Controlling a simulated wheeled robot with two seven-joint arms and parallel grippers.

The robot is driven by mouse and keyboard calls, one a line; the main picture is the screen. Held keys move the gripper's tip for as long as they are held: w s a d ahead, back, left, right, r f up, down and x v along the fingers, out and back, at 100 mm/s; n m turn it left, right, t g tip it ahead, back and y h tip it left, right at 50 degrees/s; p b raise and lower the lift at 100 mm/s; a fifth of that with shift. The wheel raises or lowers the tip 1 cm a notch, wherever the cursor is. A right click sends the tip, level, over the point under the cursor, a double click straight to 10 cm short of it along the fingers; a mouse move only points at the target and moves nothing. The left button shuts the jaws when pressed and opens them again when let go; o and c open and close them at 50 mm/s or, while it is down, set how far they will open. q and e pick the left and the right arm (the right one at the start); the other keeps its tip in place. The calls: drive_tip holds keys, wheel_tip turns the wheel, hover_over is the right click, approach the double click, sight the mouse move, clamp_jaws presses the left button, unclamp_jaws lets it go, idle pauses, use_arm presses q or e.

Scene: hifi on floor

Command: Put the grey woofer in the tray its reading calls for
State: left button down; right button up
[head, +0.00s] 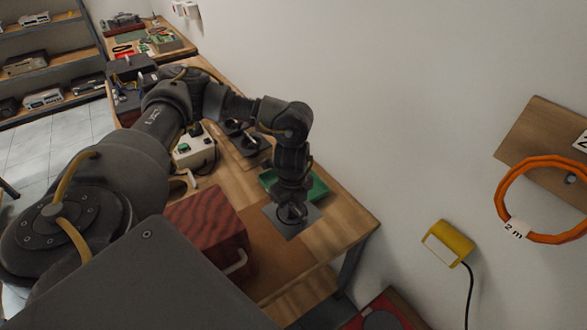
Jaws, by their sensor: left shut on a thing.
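My left gripper (291,207) points down over the workbench and is shut on a small dark grey round thing (292,213), which seems to be the grey woofer. The gripper largely hides it. It is at a flat grey square mat (281,225); I cannot tell whether it touches the mat. A green tray (320,187) lies just behind, partly hidden by my arm. A cream tester (195,150) with a green display stands further left; its reading is too small to make out. Dark round parts (250,146) lie near it. My right gripper is out of view.
A red-brown box (207,228) with a pale handle stands left of the mat. The bench (335,228) ends just right of the mat. A yellow box (447,243) and an orange cable coil (540,162) are at the wall. Shelves with equipment stand far left.

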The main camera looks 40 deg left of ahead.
use_arm(q)
drive_tip(key=a+r+m+p, duration=0.1)
drive_tip(key=a+r+m, duration=0.2)
drive_tip(key=a+m, duration=0.6)
drive_tip(key=a+r+m+p, duration=0.1)
drive_tip(key=a+r+m, duration=0.1)
drive_tip(key=a+m, duration=0.6)
drive_tip(key=w+d+f+m+b, duration=0.2)
drive_tip(key=w+d+f+b, duration=0.4)
drive_tip(key=w+b, duration=0.6)
wheel_tip(320, 180, down, 3)
drive_tip(key=shift+r+b, duration=0.1)
drive_tip(key=shift+b, duration=0.6)
